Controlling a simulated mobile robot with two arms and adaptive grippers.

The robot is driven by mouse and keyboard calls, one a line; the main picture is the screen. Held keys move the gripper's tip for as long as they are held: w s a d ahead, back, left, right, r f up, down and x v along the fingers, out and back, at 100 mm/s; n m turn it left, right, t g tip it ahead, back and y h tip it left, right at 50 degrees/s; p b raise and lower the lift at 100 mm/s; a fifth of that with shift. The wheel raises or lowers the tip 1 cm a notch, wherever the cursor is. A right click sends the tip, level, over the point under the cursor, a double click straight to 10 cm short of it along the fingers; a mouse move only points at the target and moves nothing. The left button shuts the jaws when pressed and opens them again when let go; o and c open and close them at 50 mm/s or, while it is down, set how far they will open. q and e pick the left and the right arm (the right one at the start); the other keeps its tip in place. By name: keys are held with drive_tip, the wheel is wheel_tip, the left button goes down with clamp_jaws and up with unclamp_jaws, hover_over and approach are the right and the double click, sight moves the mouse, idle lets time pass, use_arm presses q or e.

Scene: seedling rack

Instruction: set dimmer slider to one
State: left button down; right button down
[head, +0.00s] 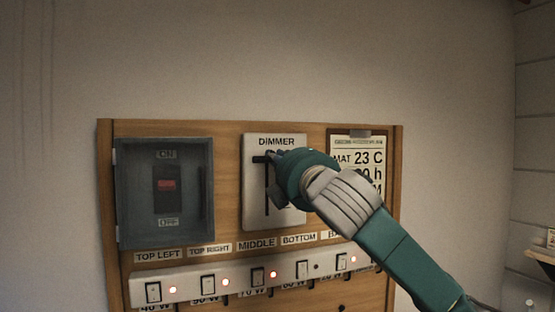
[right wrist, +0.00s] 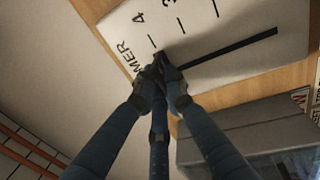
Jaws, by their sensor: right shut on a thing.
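The dimmer (head: 253,195) is a white plate on the wooden board, with a dark vertical slot and the word DIMMER on top. It also shows in the right wrist view (right wrist: 235,25), with the black slot and scale marks, the 4 nearest the DIMMER label. My right gripper (head: 272,160) is at the upper end of the slot. In the right wrist view its fingers (right wrist: 160,70) are closed together at the slot's 4 end. The slider knob is hidden between the fingers, which are shut on it. My left gripper is not in view.
A grey box (head: 133,232) with a red ON/OFF switch is left of the dimmer. A white strip (head: 190,287) of switches with several red lights runs below. A paper notice (head: 345,143) is at the right, partly behind my arm. The wall above is clear.

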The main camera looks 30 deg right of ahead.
wheel_tip(320, 180, down, 12)
drive_tip(key=b, duration=0.8)
drive_tip(key=shift+f+b, duration=0.25)
drive_tip(key=shift+b, duration=0.05)
drive_tip(key=shift+w, duration=0.1)
drive_tip(key=shift+a+f, duration=0.1)
drive_tip(key=shift+f, duration=0.05)
drive_tip(key=c, duration=2)
unclamp_jaws()
drive_tip(key=shift+o, duration=0.8)
drive_tip(key=shift+s, duration=0.2)
drive_tip(key=shift+s+a+f, duration=0.1)
drive_tip(key=shift+s+a, duration=0.05)
drive_tip(key=shift+s, duration=0.3)
drive_tip(key=v, duration=1.1)
drive_tip(key=shift+s, duration=0.1)
